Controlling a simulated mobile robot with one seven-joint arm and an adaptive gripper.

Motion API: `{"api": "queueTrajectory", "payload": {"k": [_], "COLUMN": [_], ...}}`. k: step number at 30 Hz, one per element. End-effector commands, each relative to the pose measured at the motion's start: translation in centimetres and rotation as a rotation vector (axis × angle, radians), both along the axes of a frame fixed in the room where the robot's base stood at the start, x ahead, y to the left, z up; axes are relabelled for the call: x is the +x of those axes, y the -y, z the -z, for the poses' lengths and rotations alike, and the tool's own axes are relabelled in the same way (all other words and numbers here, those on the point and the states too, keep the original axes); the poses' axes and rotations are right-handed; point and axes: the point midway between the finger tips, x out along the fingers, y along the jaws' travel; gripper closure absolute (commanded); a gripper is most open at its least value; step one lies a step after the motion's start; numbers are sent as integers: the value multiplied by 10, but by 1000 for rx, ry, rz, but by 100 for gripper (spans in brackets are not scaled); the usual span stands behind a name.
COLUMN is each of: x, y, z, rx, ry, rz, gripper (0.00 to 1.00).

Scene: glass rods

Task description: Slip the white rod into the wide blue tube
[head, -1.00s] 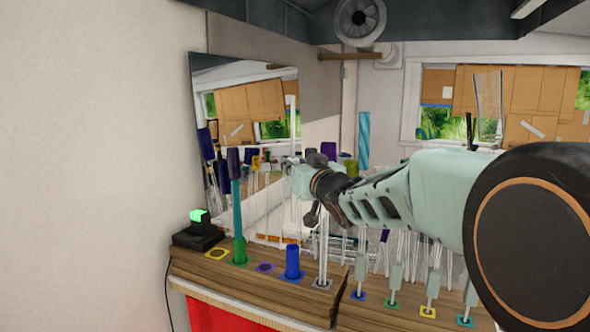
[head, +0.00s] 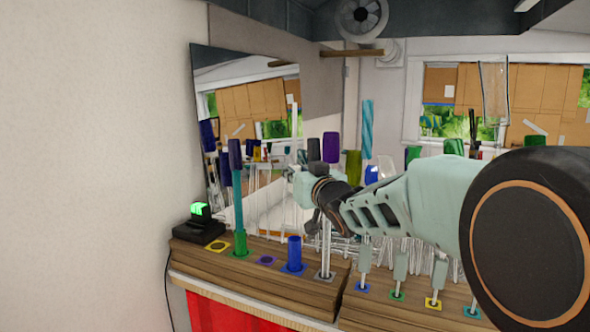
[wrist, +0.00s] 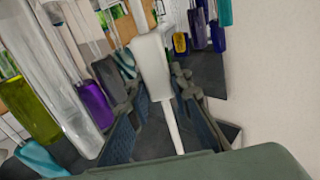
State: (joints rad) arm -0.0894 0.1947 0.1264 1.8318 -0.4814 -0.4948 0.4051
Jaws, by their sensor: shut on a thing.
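My gripper (head: 304,186) is shut on the white handle of the white rod (wrist: 153,68). In the wrist view the handle sits between the fingers and the thin white shaft (wrist: 172,127) shows below it. In the head view a pale shaft (head: 326,247) runs down below my gripper to the grey-ringed socket (head: 325,275); I cannot tell whether it is seated there. The wide blue tube (head: 294,252) stands upright with an open top on the wooden ledge, left of that shaft and below my gripper.
Left of the blue tube stand a green tube (head: 240,243) with a tall teal rod (head: 238,195) and a black device with a green light (head: 199,209). Several handled rods stand to the right.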

Motion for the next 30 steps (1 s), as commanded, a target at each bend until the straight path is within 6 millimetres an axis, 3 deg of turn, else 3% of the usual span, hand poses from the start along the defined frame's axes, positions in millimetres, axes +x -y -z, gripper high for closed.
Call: {"api": "queueTrajectory", "payload": {"k": [30], "x": [0], "y": [0], "z": [86], "rx": [1], "ry": [0], "rz": [0], "gripper": [100]}}
